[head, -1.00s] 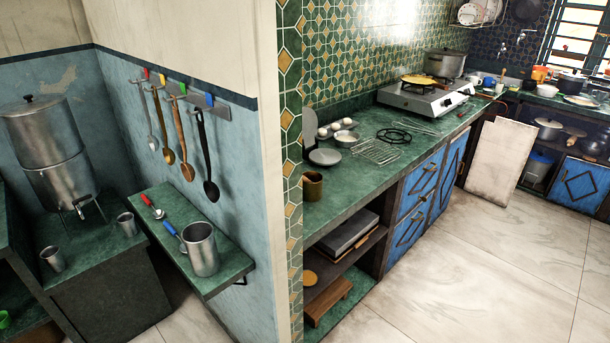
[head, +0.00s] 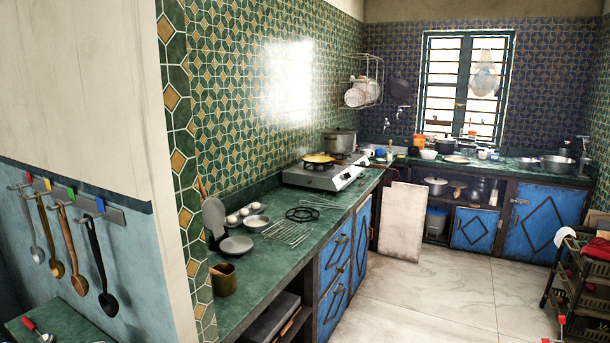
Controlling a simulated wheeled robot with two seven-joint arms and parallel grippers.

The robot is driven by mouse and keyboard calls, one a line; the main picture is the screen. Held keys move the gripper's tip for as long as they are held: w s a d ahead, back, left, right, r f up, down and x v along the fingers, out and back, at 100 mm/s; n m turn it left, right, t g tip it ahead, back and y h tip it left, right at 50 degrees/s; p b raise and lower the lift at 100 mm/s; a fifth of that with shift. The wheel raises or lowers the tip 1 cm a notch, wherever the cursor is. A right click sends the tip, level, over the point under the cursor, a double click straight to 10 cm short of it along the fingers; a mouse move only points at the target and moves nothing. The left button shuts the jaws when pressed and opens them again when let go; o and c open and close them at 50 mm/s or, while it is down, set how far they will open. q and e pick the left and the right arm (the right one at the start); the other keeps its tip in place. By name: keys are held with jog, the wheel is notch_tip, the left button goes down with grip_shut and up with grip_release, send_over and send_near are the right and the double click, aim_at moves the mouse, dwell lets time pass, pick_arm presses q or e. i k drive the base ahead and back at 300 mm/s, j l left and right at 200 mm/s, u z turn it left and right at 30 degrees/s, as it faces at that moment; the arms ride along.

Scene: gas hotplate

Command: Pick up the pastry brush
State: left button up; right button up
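I cannot pick out a pastry brush with certainty. On the green counter (head: 262,275) at its near left end stands a brown cup (head: 223,281). A thin brown stick-like thing (head: 203,188) rises behind a grey round-topped utensil (head: 213,216) near the wall; it is too small to identify. Several ladles and spoons hang on the left wall rail, among them a black ladle (head: 104,280). A red-handled utensil (head: 33,329) lies on the small green shelf (head: 70,325) at the lower left.
The gas hotplate (head: 323,177) carries a pan and a pot. A wire rack (head: 287,233) and bowls lie on the counter. A pale board (head: 402,220) leans near the corner. A cart with baskets (head: 585,285) stands at right. The middle floor is clear.

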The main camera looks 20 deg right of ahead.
aim_at(212, 272)
jog(key=i+l+u, duration=0.1)
jog(key=l+u, duration=1.25)
jog(key=i+l, duration=0.05)
jog(key=l, duration=0.05)
